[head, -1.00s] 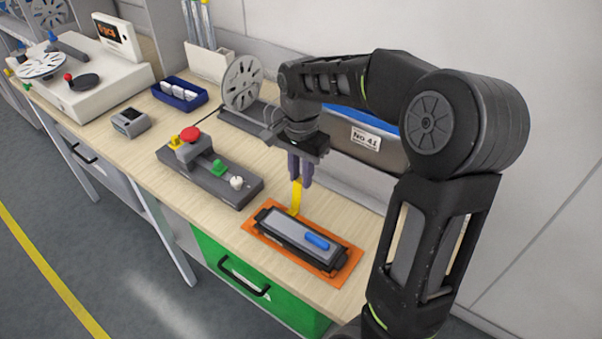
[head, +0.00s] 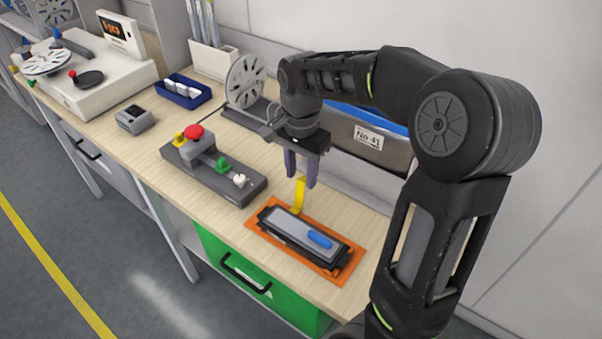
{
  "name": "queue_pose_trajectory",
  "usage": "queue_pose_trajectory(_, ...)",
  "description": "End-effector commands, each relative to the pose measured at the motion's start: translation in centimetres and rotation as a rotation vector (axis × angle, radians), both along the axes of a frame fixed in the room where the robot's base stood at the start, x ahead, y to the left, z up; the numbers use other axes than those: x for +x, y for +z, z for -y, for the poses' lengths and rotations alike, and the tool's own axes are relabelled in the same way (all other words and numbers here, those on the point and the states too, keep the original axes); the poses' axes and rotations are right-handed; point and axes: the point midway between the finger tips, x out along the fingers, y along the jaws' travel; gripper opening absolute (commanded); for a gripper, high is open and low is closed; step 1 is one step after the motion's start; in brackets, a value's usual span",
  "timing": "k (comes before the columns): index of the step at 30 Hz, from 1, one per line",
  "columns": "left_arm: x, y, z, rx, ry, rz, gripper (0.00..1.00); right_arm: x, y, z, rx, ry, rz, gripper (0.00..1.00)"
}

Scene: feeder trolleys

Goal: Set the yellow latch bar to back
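The yellow latch bar (head: 299,195) stands nearly upright at the far long side of a grey device with a blue handle (head: 320,239). The device lies on an orange plate (head: 331,271) on the wooden worktop. My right gripper (head: 301,180) points down just above the bar. Its two fingers are spread with a gap between them, and the bar's top is at fingertip height or slightly below. I cannot tell whether a finger touches it. The bar's lower end is partly hidden by the device. My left gripper is out of view.
A grey control box with a red button (head: 194,131) and green and white knobs stands left of the device. Behind are a slotted disc (head: 245,80) and a bin labelled No 41 (head: 368,138). The worktop's front edge is close to the orange plate.

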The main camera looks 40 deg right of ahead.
Motion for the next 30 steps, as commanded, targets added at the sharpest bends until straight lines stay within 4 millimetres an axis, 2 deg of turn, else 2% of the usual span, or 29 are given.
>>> queue_pose_trajectory(9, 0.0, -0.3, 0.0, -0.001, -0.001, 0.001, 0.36, 0.1, 4.9, -0.1, 0.0, 0.001, 0.004, 0.4)
queue_pose_trajectory(14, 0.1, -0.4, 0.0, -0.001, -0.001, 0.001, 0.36, 0.1, 6.7, 0.0, 0.001, 0.0, 0.003, 0.4)
queue_pose_trajectory(30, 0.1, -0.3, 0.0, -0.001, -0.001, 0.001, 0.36, 0.0, 7.1, 0.0, 0.001, 0.001, 0.0, 0.4)
